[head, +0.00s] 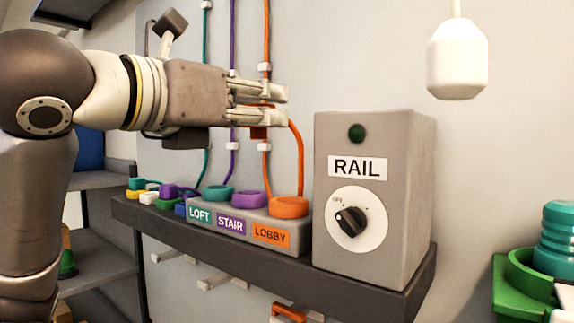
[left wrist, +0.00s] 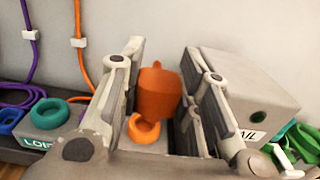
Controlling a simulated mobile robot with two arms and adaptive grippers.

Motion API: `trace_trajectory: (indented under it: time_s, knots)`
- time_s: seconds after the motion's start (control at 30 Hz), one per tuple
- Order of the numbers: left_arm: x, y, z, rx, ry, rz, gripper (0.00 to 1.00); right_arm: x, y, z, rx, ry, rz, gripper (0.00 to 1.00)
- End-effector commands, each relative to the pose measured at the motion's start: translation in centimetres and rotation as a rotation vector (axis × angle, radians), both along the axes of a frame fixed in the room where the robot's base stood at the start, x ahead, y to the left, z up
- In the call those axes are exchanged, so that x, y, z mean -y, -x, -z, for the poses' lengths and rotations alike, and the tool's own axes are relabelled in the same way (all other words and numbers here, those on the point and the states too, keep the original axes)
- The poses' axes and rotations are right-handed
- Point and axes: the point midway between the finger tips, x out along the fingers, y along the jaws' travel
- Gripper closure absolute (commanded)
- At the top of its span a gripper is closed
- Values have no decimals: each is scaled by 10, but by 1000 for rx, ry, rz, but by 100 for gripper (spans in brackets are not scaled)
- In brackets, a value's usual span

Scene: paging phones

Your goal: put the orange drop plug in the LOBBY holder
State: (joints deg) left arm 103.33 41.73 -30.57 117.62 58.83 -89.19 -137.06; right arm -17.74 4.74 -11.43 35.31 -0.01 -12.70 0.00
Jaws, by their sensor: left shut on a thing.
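The orange drop plug (left wrist: 158,92) is between the fingers of my left gripper (head: 268,104), which is shut on it. In the head view the fingers hide most of it, and a small orange part (head: 259,132) shows below them. The LOBBY holder is the orange ring (head: 289,207) above the orange LOBBY label (head: 270,236), at the right end of the grey block. The plug is held above this ring, apart from it. In the left wrist view the ring (left wrist: 143,132) shows open below the plug. My right gripper is not in view.
Teal LOFT (head: 217,193) and purple STAIR (head: 250,199) rings sit left of LOBBY. The grey RAIL box (head: 372,200) with its knob stands close on the right. Cords run down the wall through clips behind my gripper. A white body (head: 457,60) hangs at upper right.

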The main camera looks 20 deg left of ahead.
Motion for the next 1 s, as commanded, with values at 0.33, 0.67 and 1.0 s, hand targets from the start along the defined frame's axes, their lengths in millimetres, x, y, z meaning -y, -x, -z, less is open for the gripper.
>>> trace_trajectory:
  time_s: [0.33, 0.67, 1.0]
  knots:
    - [16, -43, 49, -3, 0, 2, 93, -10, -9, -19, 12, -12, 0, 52]
    - [20, -54, 70, -4, -1, 2, 93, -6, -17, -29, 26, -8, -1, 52]
    - [20, -53, 93, 1, 0, 2, 93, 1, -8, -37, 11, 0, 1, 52]
